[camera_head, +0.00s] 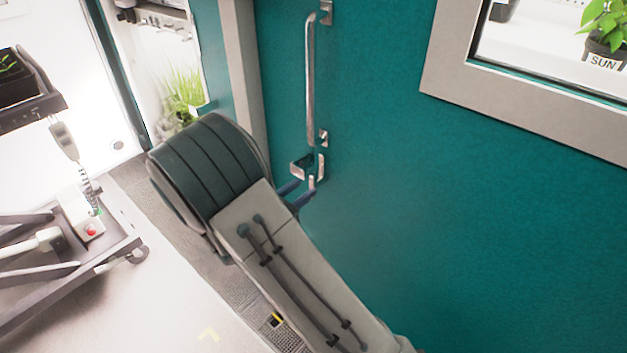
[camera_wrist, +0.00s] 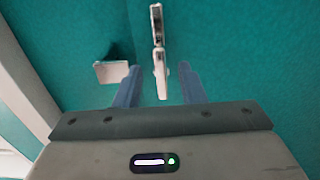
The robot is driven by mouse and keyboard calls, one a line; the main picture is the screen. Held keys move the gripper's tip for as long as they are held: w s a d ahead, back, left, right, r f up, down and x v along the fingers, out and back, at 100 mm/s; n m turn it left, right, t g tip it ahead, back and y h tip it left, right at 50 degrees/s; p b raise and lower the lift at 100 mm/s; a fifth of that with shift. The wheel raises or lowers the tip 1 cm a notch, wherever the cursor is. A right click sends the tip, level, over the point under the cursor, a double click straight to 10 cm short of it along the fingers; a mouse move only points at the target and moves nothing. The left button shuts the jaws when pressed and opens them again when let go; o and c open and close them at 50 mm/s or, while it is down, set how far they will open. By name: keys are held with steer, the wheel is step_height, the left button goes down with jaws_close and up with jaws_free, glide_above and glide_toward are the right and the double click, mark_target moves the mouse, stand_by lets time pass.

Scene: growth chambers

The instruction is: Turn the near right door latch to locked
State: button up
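The metal door latch (camera_head: 321,166) is on the teal door, below the long vertical handle (camera_head: 310,80). In the wrist view the latch (camera_wrist: 158,50) is a narrow silver piece whose lower end points down toward my gripper. A small metal bracket (camera_wrist: 112,72) sits left of it; it also shows in the head view (camera_head: 300,167). My gripper (camera_wrist: 158,67) is open, with one blue finger on each side of the latch's lower end and a visible gap on both sides. In the head view my wrist hides part of the gripper (camera_head: 304,188).
A grey door frame (camera_head: 245,70) stands left of the door, beside a bright chamber with grass. A window (camera_head: 560,75) with a grey surround is at upper right. A wheeled cart (camera_head: 115,240) stands on the floor at left.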

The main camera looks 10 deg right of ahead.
mark_target(310, 183)
steer(key=x, duration=0.5)
steer(key=shift+w+d, duration=0.1)
jaws_close()
